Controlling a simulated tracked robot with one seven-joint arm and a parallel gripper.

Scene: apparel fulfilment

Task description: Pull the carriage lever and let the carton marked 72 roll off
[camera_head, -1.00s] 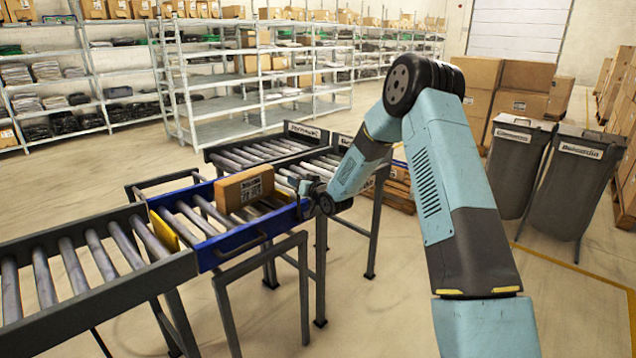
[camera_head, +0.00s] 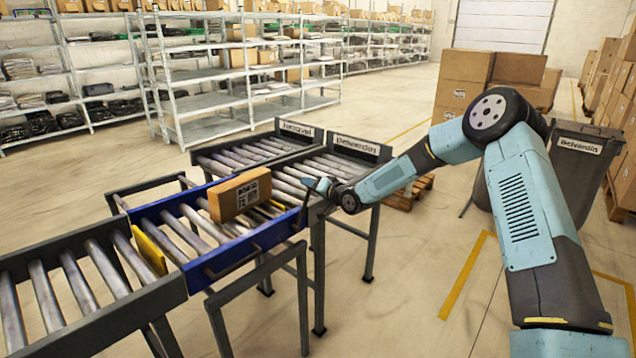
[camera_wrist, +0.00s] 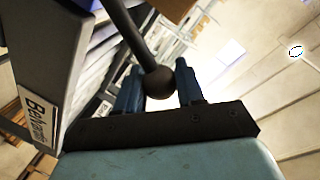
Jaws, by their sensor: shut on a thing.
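The brown carton (camera_head: 240,195) with a dark printed label sits upright on the rollers of the blue carriage (camera_head: 230,253); its number is too small to read. The dark carriage lever (camera_head: 303,212) stands at the carriage's right end. My gripper (camera_head: 325,187) is at the lever's top, right of the carton. In the wrist view, the lever's rod (camera_wrist: 134,38) ends in a round dark knob (camera_wrist: 159,83) between the two blue fingers of my gripper (camera_wrist: 159,90). The gripper is shut on the knob. The carton is not recognisable in the wrist view.
A roller conveyor (camera_head: 85,285) meets the carriage at the left, with a yellow plate (camera_head: 150,250) between. Two signed roller lanes (camera_head: 255,150) lie beyond the carriage. A grey bin (camera_head: 580,170) stands right, partly behind my arm.

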